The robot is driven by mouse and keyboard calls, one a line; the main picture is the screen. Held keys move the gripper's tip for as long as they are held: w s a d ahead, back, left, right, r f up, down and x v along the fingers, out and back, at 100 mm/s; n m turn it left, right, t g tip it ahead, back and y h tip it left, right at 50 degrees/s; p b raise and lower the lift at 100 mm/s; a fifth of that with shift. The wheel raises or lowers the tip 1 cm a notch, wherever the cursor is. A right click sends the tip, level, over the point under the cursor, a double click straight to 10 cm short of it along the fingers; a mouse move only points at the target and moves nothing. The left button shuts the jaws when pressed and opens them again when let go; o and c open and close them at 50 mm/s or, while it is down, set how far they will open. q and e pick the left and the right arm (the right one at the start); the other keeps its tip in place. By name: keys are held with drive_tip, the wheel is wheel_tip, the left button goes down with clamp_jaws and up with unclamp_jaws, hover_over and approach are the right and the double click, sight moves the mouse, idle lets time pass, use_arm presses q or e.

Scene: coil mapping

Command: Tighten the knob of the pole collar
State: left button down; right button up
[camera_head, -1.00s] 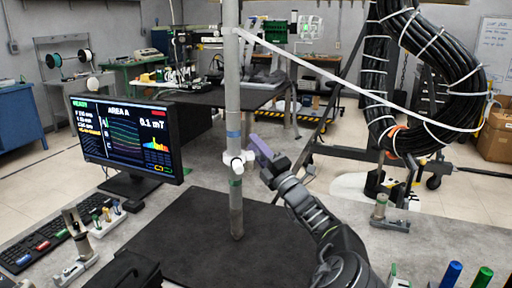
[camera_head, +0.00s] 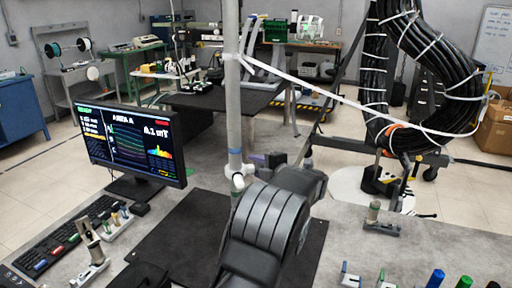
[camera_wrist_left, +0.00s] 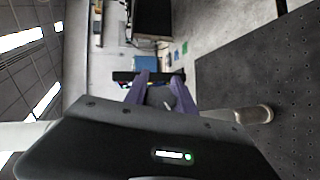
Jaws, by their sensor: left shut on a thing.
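The grey pole (camera_head: 233,110) stands upright on the dark mat. A white collar (camera_head: 238,171) with a rounded knob sits low on it. My left gripper (camera_head: 258,160), with purple fingers, is at the collar's right side, and my own forearm covers much of it. My right gripper is not in view.
A monitor (camera_head: 130,143) and a keyboard (camera_head: 68,240) stand left of the dark mat (camera_head: 180,235). Black cable coils (camera_head: 430,75) hang at the right, with a white strap (camera_head: 330,92) running to the pole. Coloured pegs (camera_head: 436,279) stand at the front right.

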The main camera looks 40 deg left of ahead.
use_arm(q)
drive_tip(key=shift+s+d+f+m+g+h+p, duration=0.15)
drive_tip(key=shift+f+m+g+h+p, duration=0.35)
drive_tip(key=shift+h, duration=0.65)
drive_tip(key=shift+s+d+f+m+g+h+p, duration=0.1)
drive_tip(key=shift+d+m+g+h+p, duration=0.05)
drive_tip(key=shift+g+h+p, duration=0.8)
drive_tip(key=shift+s+d+f+m+g+h+p, duration=0.15)
drive_tip(key=shift+f+m+g+h+p, duration=0.2)
drive_tip(key=shift+h, duration=0.95)
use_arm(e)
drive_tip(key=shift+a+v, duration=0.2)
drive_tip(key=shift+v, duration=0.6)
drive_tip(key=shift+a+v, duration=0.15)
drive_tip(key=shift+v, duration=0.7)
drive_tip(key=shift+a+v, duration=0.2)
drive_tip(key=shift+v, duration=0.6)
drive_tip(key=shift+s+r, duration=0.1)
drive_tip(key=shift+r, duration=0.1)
use_arm(q)
drive_tip(key=c, duration=1.1)
unclamp_jaws()
drive_tip(key=shift+o, duration=0.3)
drive_tip(key=shift+d+r, duration=0.1)
